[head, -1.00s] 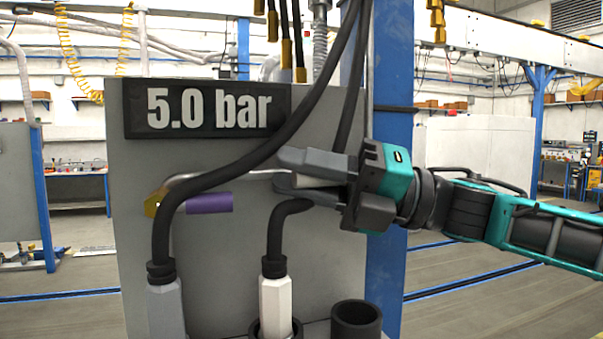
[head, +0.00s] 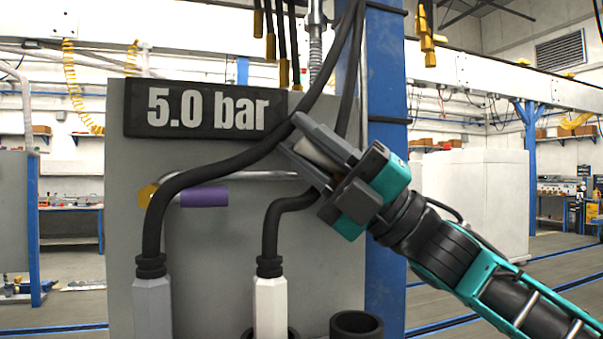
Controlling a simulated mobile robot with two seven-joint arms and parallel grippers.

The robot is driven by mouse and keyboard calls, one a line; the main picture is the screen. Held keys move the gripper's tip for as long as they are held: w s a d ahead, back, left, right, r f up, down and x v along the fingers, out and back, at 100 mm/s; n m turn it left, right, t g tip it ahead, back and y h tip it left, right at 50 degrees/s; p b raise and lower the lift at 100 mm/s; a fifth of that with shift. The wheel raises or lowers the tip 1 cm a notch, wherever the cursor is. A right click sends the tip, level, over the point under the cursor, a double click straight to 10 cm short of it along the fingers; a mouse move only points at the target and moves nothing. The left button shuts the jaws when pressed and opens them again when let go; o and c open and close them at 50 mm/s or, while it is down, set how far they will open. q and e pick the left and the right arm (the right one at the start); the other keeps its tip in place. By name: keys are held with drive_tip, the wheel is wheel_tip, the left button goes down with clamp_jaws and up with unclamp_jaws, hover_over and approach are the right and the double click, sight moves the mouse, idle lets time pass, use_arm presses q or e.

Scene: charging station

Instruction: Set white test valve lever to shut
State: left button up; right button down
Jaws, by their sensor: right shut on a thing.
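The white test valve lever (head: 317,155) shows as a short pale piece between the fingers of my right gripper (head: 307,147), in front of the right part of the grey panel. My right gripper is shut on it and is tilted, its fingers pointing up and left. Most of the lever and its pivot are hidden by the gripper and the black hoses. A purple lever (head: 204,197) lies level at the left beside a brass fitting (head: 147,195). My left gripper is not in view.
Two black hoses (head: 220,170) cross the panel (head: 235,240), ending in a grey connector (head: 153,305) and a white connector (head: 270,305). A black cup (head: 356,325) stands at the lower right. A "5.0 bar" sign (head: 207,109) is above. A blue post (head: 384,110) is behind my gripper.

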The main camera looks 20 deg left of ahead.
drive_tip(key=shift+w+d+r+m+t+y+b, duration=0.2)
drive_tip(key=shift+r+m+t+y+b, duration=0.15)
drive_tip(key=shift+m+t+y, duration=0.3)
drive_tip(key=c, duration=1)
unclamp_jaws()
drive_tip(key=b+v, duration=0.2)
drive_tip(key=v, duration=1.1)
drive_tip(key=shift+a, duration=0.1)
